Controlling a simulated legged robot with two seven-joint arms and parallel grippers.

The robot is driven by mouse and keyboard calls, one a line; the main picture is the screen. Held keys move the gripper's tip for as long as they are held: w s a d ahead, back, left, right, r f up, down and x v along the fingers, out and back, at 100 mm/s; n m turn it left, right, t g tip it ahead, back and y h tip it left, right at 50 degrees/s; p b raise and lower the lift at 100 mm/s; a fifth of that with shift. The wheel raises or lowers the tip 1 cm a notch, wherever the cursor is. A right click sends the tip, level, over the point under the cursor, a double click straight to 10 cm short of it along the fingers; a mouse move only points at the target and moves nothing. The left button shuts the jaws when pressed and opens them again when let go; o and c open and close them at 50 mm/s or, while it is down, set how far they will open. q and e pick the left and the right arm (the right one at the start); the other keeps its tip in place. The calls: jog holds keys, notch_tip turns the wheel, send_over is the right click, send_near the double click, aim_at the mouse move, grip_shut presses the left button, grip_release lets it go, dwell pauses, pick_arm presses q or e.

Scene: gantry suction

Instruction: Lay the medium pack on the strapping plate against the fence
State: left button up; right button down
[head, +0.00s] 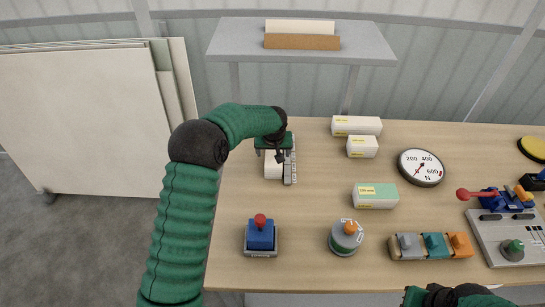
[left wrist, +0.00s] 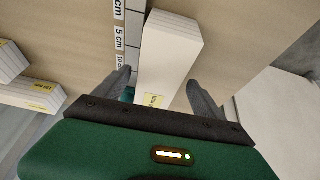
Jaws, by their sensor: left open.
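My left gripper (head: 280,156) is open over a white pack (head: 272,169) on the left of the table. In the left wrist view this pack (left wrist: 168,50) lies between the two spread fingers (left wrist: 160,88), with a gap on each side. A marked ruler strip (head: 289,172) runs beside it. A green-topped pack (head: 375,191), a long white pack (head: 356,126) and a short white pack (head: 362,147) stand further right. I cannot tell which is the medium one, nor pick out the strapping plate and fence for certain. My right gripper's fingers are out of view.
A grey raised shelf (head: 225,42) at the back bears a white and brown piece (head: 301,41). A dial (head: 421,168), a blue base with a red knob (head: 260,237), a round knob unit (head: 346,237) and several coloured blocks (head: 433,245) take up the front and right. Pale panels (head: 80,120) lean left.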

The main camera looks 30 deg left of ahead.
pick_arm(q)
jog(key=shift+w+d+f, duration=0.45)
jog(key=shift+d+f, duration=0.15)
jog(key=shift+d, duration=0.2)
jog(key=shift+s+a, duration=0.1)
jog(key=shift+a, duration=0.4)
jog(key=shift+c, duration=1.4)
jog(key=shift+a+f, duration=0.15)
jog(key=shift+a, duration=0.3)
jog(key=c, duration=0.5)
jog(key=shift+c, duration=1.2)
jog(key=shift+d, duration=0.55)
grip_shut()
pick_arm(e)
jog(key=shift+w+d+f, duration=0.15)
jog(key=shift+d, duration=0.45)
